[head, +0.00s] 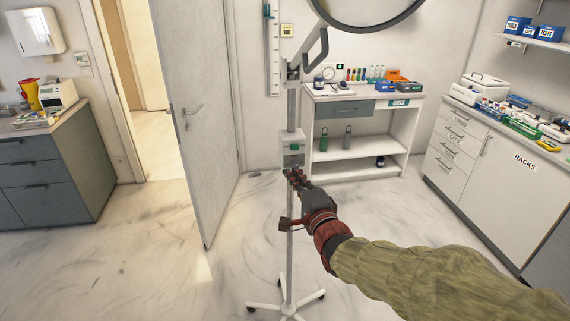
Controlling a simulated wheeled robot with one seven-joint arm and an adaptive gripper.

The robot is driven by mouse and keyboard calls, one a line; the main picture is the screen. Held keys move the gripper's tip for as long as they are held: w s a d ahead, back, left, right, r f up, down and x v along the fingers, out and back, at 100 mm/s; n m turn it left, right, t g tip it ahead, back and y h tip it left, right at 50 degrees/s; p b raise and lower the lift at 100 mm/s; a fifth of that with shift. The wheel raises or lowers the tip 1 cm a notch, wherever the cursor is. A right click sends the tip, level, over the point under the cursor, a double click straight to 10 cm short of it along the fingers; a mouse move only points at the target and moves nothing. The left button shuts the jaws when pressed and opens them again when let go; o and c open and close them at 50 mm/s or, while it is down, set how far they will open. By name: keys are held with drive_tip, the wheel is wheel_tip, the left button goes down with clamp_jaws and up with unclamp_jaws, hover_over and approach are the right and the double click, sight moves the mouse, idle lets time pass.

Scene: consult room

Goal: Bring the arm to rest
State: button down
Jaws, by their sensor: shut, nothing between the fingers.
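My gripper (296,177) shows in the head view near the middle of the picture, at the end of my arm (420,275), which reaches in from the lower right. The fingers look shut, with nothing seen between them. The gripper overlaps the pole of a wheeled stand (291,235) in the picture. I cannot tell whether it touches the pole.
The stand carries a round ring (365,12) at the top and rests on a wheeled base (286,310). An open door (195,120) is at left. A white shelf table (360,170) stands behind, cabinets (500,170) at right, a grey cabinet (50,180) at left. The left floor is clear.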

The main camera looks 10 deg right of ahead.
drive_tip(key=s+d+f+n+g+h, duration=0.1)
drive_tip(key=s+d+f+n+g, duration=0.1)
drive_tip(key=s+f+n+g, duration=0.35)
drive_tip(key=s+d+f+n+g+h, duration=0.2)
drive_tip(key=s+f+n, duration=0.1)
drive_tip(key=f, duration=0.6)
drive_tip(key=s+d+n+g, duration=0.1)
drive_tip(key=s+n+g, duration=0.45)
drive_tip(key=s, duration=0.95)
drive_tip(key=s+r+n, duration=0.2)
drive_tip(key=s+r, duration=0.4)
drive_tip(key=s, duration=0.3)
drive_tip(key=shift+a+r+t, duration=0.2)
drive_tip(key=shift+r+t, duration=0.1)
drive_tip(key=shift+t, duration=0.1)
drive_tip(key=c, duration=2.6)
unclamp_jaws()
